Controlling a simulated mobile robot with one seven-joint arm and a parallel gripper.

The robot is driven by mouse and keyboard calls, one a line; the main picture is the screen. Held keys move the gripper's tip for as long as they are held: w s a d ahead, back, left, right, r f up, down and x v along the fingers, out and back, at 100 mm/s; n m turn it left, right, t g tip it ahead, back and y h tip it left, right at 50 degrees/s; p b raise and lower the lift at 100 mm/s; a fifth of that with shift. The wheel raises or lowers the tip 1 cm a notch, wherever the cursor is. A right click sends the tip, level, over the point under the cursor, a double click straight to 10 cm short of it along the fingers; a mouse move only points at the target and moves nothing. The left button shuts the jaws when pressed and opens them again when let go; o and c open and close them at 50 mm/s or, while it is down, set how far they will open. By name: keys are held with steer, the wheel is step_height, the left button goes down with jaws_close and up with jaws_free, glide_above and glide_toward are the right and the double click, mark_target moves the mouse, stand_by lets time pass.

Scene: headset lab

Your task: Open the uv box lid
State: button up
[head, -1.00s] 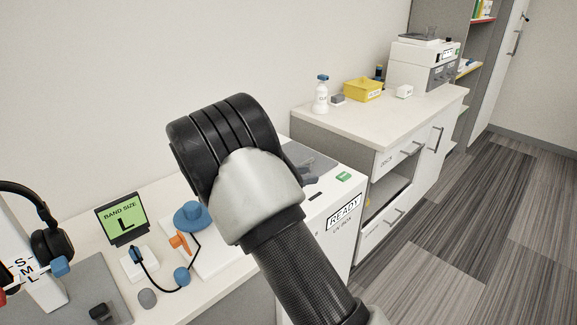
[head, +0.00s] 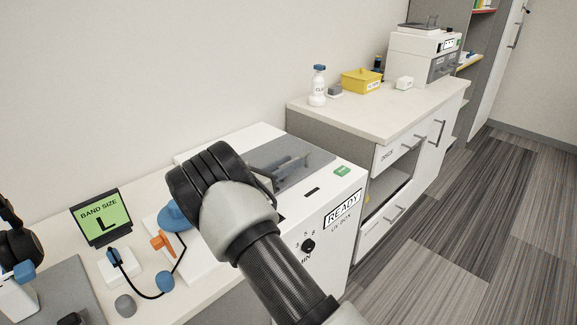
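The UV box (head: 326,262) is a white box with a "READY" label, a dial and a green label on top. Its grey lid panel (head: 283,148) lies flat in the top and looks shut. A raised grey handle bar (head: 303,168) stands on the lid. My arm's black ribbed wrist is over the left part of the box, left of the handle. It hides my gripper's fingers and part of the box top, so I cannot tell whether they touch anything.
A "BAND SIZE L" display (head: 101,216), an orange part (head: 163,243) and a blue round part (head: 174,215) stand left of my arm. A counter (head: 375,108) on the right holds a bottle (head: 318,86) and a yellow bin (head: 361,81). The floor at right is clear.

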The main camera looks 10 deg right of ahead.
steer(key=shift+d, duration=0.1)
jaws_close()
